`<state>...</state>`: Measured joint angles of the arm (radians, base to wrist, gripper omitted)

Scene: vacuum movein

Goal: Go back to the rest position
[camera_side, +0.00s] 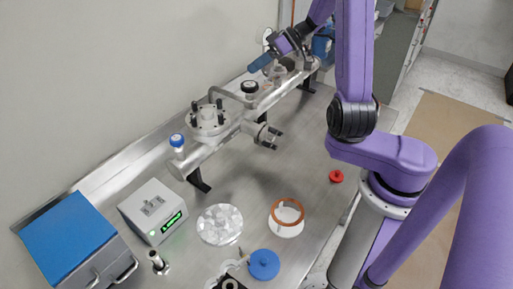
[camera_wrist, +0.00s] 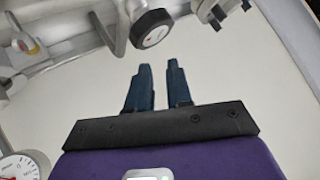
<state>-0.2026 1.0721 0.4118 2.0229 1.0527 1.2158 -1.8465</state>
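My gripper (camera_side: 256,65) is at the back of the bench, up near the wall, above the far part of the metal vacuum pipe (camera_side: 262,101). Its dark blue fingers point to the left in the side view. In the wrist view the two fingers of my gripper (camera_wrist: 159,68) stand apart with a gap between them, and nothing is held there.
The pipe carries flanges, a handle and a blue-capped valve (camera_side: 177,141). On the steel bench stand a blue-topped box (camera_side: 68,238), a grey controller (camera_side: 153,209), a foil-covered disc (camera_side: 220,225), an orange-brown ring (camera_side: 287,212), a blue disc (camera_side: 264,264) and a red knob (camera_side: 336,176).

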